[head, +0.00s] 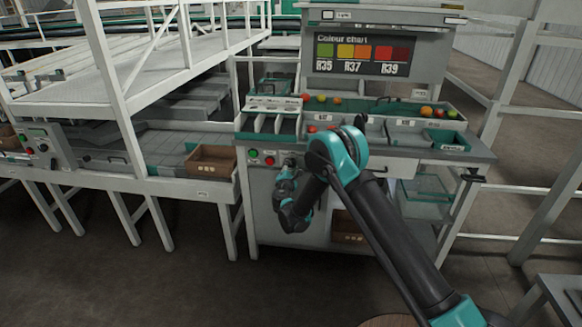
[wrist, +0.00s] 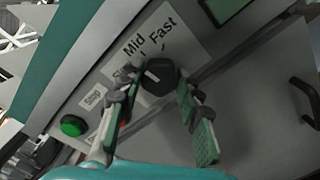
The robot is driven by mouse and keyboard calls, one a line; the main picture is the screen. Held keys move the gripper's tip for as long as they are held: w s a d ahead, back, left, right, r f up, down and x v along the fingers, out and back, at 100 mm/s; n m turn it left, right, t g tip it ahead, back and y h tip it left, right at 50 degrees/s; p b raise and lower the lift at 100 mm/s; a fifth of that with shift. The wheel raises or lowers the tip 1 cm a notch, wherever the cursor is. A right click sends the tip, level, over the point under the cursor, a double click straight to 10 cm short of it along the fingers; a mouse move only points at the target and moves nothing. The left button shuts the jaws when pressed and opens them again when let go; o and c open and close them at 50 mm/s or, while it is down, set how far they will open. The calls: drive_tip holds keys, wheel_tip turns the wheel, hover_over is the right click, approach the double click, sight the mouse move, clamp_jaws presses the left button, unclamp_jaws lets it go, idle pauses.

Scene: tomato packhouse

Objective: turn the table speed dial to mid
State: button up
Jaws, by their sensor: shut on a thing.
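The black speed dial (wrist: 159,78) sits on the grey control panel below a white label plate (wrist: 166,34) printed "Mid" and "Fast". The left end of the plate is partly covered by a finger. My gripper (wrist: 157,88) has its fingers on either side of the dial and is shut on it. A small pale mark shows on the dial, but I cannot tell clearly which word it points at. In the head view my gripper (head: 288,168) is at the front of the grading table, and the dial is hidden there.
A dark handle (wrist: 303,98) is at right. Tomatoes lie on the table above.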

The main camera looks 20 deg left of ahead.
drive_tip(key=shift+m, duration=0.6)
drive_tip(key=o, duration=1.2)
drive_tip(key=shift+c, duration=0.2)
drive_tip(key=shift+s, duration=0.15)
drive_tip(key=v, duration=1.2)
drive_tip(key=shift+f, duration=0.1)
